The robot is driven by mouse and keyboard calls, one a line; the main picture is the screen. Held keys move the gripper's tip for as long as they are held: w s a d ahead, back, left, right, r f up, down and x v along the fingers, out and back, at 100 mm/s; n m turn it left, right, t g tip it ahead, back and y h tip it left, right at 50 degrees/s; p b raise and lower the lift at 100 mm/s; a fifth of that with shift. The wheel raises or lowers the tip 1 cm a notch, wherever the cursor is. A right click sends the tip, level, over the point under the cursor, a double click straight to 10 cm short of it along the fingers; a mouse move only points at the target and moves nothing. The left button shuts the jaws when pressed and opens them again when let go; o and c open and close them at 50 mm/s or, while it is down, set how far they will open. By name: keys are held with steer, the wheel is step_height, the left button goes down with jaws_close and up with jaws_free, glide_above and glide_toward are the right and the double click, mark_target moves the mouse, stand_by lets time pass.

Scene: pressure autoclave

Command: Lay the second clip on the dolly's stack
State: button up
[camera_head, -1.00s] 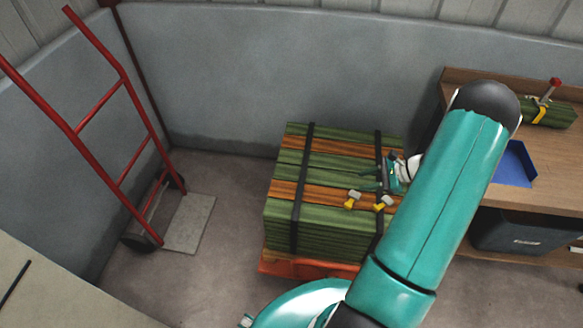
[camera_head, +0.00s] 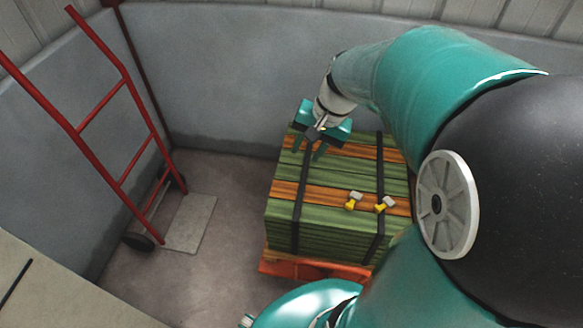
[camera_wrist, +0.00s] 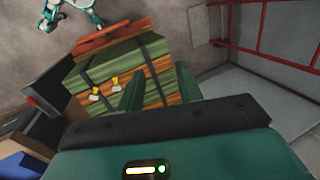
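The stack of green and orange-brown boards (camera_head: 340,170), tied with two black straps, sits on the low orange-red dolly (camera_head: 300,268). Two small clips with yellow and pale grey parts lie on its top, a left clip (camera_head: 353,201) and a right clip (camera_head: 385,204). Both clips also show in the wrist view, one pale-ended (camera_wrist: 95,96) and one mostly yellow (camera_wrist: 115,81). My gripper (camera_head: 308,150) hangs over the far left part of the stack, behind the clips and apart from them. Its fingers are spread and nothing shows between them (camera_wrist: 158,88).
A red hand truck (camera_head: 120,140) with a grey plate stands by the wall at left. Clear floor (camera_head: 235,210) lies between it and the stack. A pale surface (camera_head: 60,290) is at lower left. My arm hides the right side in the head view.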

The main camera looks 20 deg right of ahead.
steer(key=s+a+r+n+t+h, duration=0.3)
steer(key=s+a+r+n, duration=0.4)
steer(key=s, duration=0.3)
steer(key=shift+a+r+n+t, duration=0.3)
steer(key=shift+a+r+n, duration=0.1)
steer(key=shift+a, duration=0.4)
